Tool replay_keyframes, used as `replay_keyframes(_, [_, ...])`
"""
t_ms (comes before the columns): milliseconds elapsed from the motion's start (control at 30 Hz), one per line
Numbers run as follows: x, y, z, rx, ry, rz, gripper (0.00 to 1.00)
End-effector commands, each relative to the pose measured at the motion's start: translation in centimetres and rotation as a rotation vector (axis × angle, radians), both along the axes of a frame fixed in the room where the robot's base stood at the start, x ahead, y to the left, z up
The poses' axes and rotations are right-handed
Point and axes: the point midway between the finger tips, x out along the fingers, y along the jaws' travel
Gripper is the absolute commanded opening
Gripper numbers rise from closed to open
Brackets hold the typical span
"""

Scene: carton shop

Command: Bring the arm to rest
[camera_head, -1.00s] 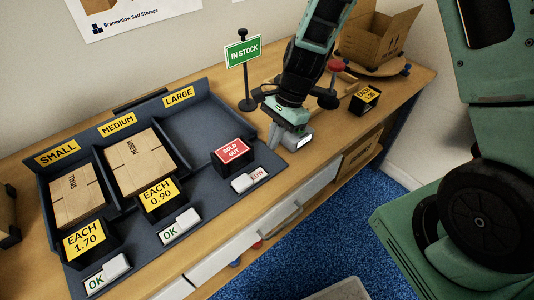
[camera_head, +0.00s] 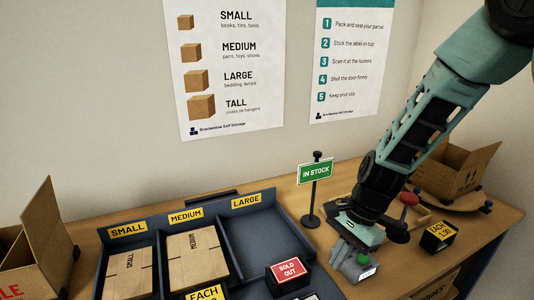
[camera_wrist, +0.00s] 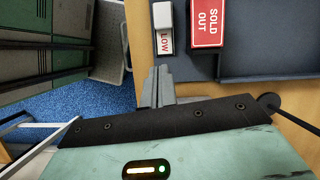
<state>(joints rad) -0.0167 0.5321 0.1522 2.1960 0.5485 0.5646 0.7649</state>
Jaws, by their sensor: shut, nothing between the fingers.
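My gripper (camera_head: 366,277) hangs pointing down over the front of the wooden counter, to the right of the tray. In the wrist view its two fingers (camera_wrist: 158,84) are together with nothing between them. The dark tray (camera_head: 231,247) has SMALL, MEDIUM and LARGE bays. Flat cartons lie in the small bay (camera_head: 129,272) and the medium bay (camera_head: 198,256); the large bay is empty behind a red SOLD OUT block (camera_head: 289,272). The SOLD OUT block (camera_wrist: 207,22) also shows in the wrist view, beside a white LOW block (camera_wrist: 164,28).
A green IN STOCK sign (camera_head: 315,173) on a post stands just left of my gripper. A yellow-labelled price block (camera_head: 438,235) and an open carton (camera_head: 452,168) are to the right. Another open box (camera_head: 42,245) is at the left. Blue floor (camera_wrist: 90,108) lies beyond the counter edge.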

Motion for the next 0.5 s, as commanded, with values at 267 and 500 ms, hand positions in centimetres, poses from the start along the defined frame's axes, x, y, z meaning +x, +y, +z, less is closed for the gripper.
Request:
replay_keyframes(267, [-10.4,6.0,8.2,-0.014,-0.257,0.887,0.0])
replay_keyframes(500, [-17.9,6.1,11.4,-0.073,-0.408,1.541,0.0])
